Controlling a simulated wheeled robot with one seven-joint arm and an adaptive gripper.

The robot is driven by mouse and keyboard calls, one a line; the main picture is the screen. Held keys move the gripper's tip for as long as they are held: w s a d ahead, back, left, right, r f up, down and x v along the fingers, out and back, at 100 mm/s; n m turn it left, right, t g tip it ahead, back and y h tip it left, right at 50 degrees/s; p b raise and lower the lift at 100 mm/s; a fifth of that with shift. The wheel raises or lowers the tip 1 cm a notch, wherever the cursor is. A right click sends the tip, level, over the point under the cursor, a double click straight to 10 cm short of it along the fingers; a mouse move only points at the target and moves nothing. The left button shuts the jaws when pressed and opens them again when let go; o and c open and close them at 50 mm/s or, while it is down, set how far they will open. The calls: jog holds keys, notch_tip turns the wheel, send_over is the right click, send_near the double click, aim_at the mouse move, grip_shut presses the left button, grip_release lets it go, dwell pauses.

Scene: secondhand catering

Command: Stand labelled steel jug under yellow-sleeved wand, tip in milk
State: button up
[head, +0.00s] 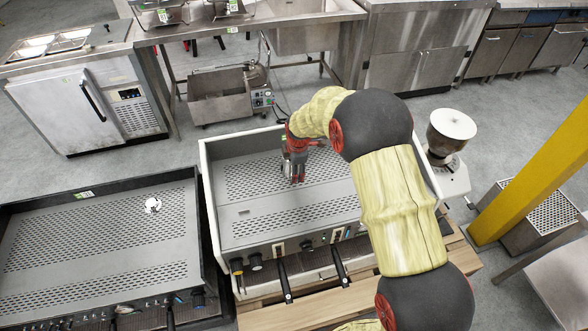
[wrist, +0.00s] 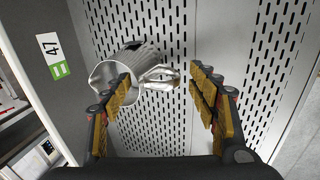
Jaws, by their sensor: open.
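A steel jug (wrist: 138,62) is between and beyond my fingers in the wrist view, against the perforated top. Its round mouth faces left toward the camera, and its handle (wrist: 163,78) lies between the fingertips. No label shows on it. My gripper (wrist: 160,84) is open around the handle, with the left finger overlapping the jug; I cannot tell whether they touch. In the head view my gripper (head: 293,172) is over the top of the white-sided coffee machine (head: 270,214) and largely hides the jug. A yellow-sleeved wand (head: 237,268) hangs at that machine's front left. Milk is not visible.
A second, dark-sided machine (head: 100,240) stands at left with a small white object (head: 153,204) on top. A grinder (head: 452,130) stands at right, near a yellow post (head: 530,170). Two black handles project from the white-sided machine's front above a wooden pallet (head: 310,312).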

jog(key=p+v, duration=0.2)
jog(key=v, duration=0.9)
jog(key=s+d+r+m+t, duration=0.1)
jog(key=s+d+r+m, duration=0.35)
jog(key=s+r, duration=0.4)
jog(key=s+d+r+m, duration=0.45)
jog(key=s+r, duration=0.25)
jog(key=r, duration=0.3)
jog(key=s+d+r+m, duration=0.2)
jog(key=s+m, duration=0.3)
jog(key=s, duration=0.6)
jog(key=s+d+r+m+t, duration=0.1)
jog(key=s+d+m, duration=0.1)
jog(key=s+m, duration=0.4)
jog(key=s, duration=0.5)
jog(key=shift+s+d+r+t+h, duration=0.25)
jog(key=shift+d+r+t+h, duration=0.05)
jog(key=shift+d+r, duration=0.1)
jog(key=shift+c, duration=0.2)
